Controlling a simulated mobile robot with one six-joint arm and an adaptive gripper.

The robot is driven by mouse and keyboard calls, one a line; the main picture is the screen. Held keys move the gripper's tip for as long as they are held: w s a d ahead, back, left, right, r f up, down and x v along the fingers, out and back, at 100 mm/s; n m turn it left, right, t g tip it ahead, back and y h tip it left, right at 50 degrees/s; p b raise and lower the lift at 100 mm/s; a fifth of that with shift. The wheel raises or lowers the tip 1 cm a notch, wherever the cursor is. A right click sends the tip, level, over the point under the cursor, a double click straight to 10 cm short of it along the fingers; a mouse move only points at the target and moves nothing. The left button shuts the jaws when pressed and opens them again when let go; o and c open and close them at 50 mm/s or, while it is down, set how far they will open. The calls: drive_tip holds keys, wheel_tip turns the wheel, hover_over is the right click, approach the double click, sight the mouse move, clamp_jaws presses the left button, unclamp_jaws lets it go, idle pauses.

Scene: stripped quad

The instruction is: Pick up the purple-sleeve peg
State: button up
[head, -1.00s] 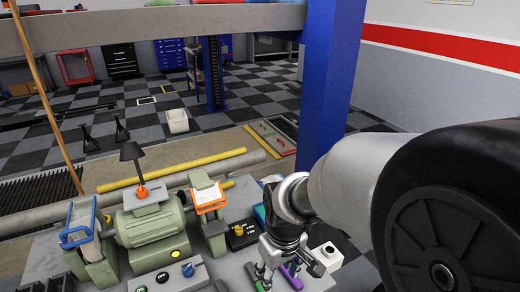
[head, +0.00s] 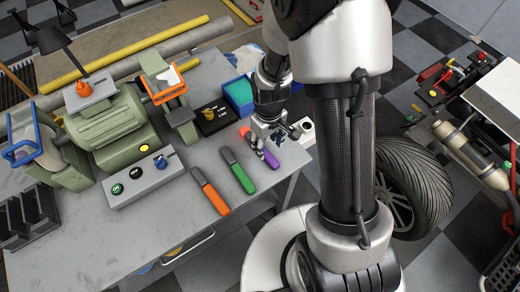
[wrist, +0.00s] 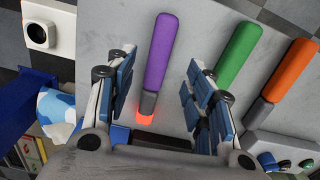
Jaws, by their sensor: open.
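The purple-sleeve peg (wrist: 160,55) lies on the grey table, its purple sleeve away from my wrist and its dark tip near a red glow. In the head view the purple peg (head: 271,159) lies at the table's right edge, partly hidden by my gripper. My gripper (wrist: 158,75) is open, its two fingers on either side of the peg with gaps to both. In the head view my gripper (head: 262,145) is at the peg. The frames do not clearly show how high it is above the table.
A green-sleeve peg (head: 242,178) and an orange-sleeve peg (head: 213,197) lie to the left. A green bench grinder (head: 112,130) stands further left.

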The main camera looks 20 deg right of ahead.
sight(266, 153)
drive_tip(key=shift+w+a+f+b, duration=0.15)
drive_tip(key=shift+f+b, duration=0.5)
drive_tip(key=shift+f, duration=0.85)
drive_tip(key=shift+w+d+f+b, duration=0.15)
drive_tip(key=shift+f+b, duration=0.45)
drive_tip(key=shift+f, duration=0.9)
drive_tip(key=shift+a, duration=0.1)
drive_tip(key=shift+c, duration=0.3)
drive_tip(key=c, duration=1.1)
